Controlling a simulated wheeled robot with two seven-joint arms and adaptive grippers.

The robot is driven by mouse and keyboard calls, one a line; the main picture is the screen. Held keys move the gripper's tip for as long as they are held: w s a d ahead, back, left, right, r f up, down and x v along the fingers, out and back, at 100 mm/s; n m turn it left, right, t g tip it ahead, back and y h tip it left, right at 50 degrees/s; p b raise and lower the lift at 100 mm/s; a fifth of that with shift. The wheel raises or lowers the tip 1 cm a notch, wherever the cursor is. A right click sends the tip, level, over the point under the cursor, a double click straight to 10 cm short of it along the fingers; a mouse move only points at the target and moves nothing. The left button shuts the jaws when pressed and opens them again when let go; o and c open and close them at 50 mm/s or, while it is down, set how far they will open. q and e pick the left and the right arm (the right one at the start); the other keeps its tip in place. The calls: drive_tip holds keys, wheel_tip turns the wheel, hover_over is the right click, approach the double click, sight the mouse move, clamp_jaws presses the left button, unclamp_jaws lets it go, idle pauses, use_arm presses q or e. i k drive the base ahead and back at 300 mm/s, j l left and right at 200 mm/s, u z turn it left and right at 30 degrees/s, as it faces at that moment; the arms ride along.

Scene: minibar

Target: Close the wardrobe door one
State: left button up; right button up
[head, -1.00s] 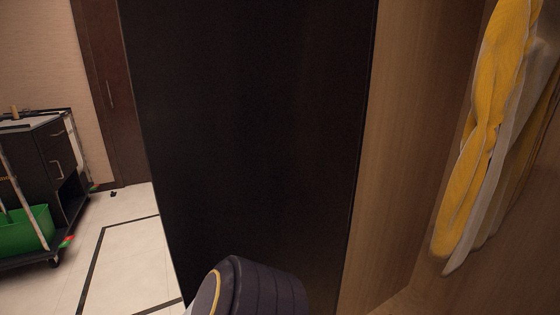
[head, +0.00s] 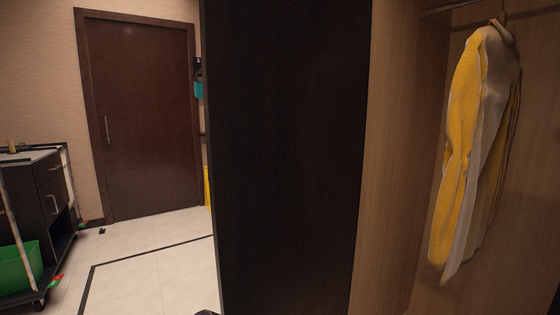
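The dark wardrobe door (head: 285,160) stands open as a tall panel in the middle of the head view. Its right edge meets the light wooden inner side of the wardrobe (head: 395,160). The wardrobe's inside is exposed on the right, where a yellow and grey garment (head: 475,150) hangs from a rail (head: 450,7). A small dark piece, perhaps part of my arm, shows at the bottom edge left of the door. Neither gripper is in view.
A dark cart (head: 50,190) with a green bucket (head: 20,268) stands at the far left. A closed brown room door (head: 140,115) is in the back wall. The tiled floor (head: 150,270) left of the wardrobe door is clear.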

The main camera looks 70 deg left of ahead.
sight(284, 82)
drive_tip(key=k+u, duration=0.15)
drive_tip(key=k, duration=0.55)
drive_tip(key=k+j, duration=0.15)
drive_tip(key=j, duration=0.15)
drive_tip(key=k+j+u, duration=0.1)
drive_tip(key=k+j, duration=0.15)
drive_tip(key=j, duration=0.75)
drive_tip(key=i+j+u, duration=0.15)
drive_tip(key=j, duration=0.75)
drive_tip(key=u, duration=0.05)
